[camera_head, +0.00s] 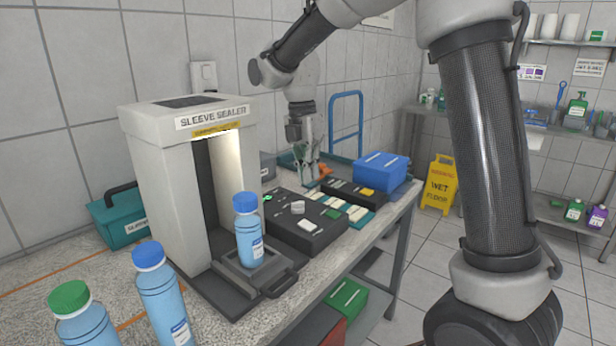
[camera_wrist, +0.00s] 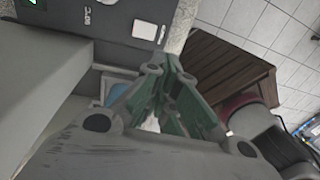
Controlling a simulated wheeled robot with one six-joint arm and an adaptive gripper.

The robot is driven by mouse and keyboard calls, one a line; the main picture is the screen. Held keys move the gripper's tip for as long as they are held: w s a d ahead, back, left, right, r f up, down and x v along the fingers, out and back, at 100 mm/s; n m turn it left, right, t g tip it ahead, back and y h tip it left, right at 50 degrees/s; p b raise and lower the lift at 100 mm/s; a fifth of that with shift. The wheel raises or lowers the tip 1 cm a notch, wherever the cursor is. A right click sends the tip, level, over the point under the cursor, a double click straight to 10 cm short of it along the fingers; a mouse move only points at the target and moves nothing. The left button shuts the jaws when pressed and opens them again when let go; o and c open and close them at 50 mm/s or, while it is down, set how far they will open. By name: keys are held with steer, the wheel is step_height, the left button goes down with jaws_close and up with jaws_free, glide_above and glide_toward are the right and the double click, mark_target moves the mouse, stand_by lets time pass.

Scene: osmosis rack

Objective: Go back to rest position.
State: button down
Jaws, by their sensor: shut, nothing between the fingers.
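My gripper (camera_head: 306,176) hangs from my arm behind the black control box, in front of the wall. In the wrist view its green-padded fingers (camera_wrist: 168,75) come together, shut, with nothing seen held. A blue-capped water bottle (camera_head: 249,232) stands upright on the black tray at the mouth of the white sleeve sealer (camera_head: 160,160). My gripper is apart from this bottle, farther back and to its right.
Another blue-capped bottle (camera_head: 162,295) and a green-capped bottle (camera_head: 80,318) stand at front left. The control box (camera_head: 310,240), a blue box (camera_head: 380,170) and a teal case (camera_head: 112,222) take up the bench. A yellow wet-floor sign (camera_head: 439,186) stands on the floor beyond.

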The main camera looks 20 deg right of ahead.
steer(key=s+d+r+m+t, duration=0.2)
steer(key=s+d+m, duration=0.7)
steer(key=s+m, duration=0.3)
steer(key=s+d+r+m+t, duration=0.2)
steer(key=s+d+m, duration=0.6)
steer(key=s+m, duration=0.5)
steer(key=shift+s+d+r+t+y, duration=0.2)
steer(key=shift+d+t+y, duration=0.2)
steer(key=shift+t, duration=0.4)
steer(key=c, duration=2.2)
jaws_free()
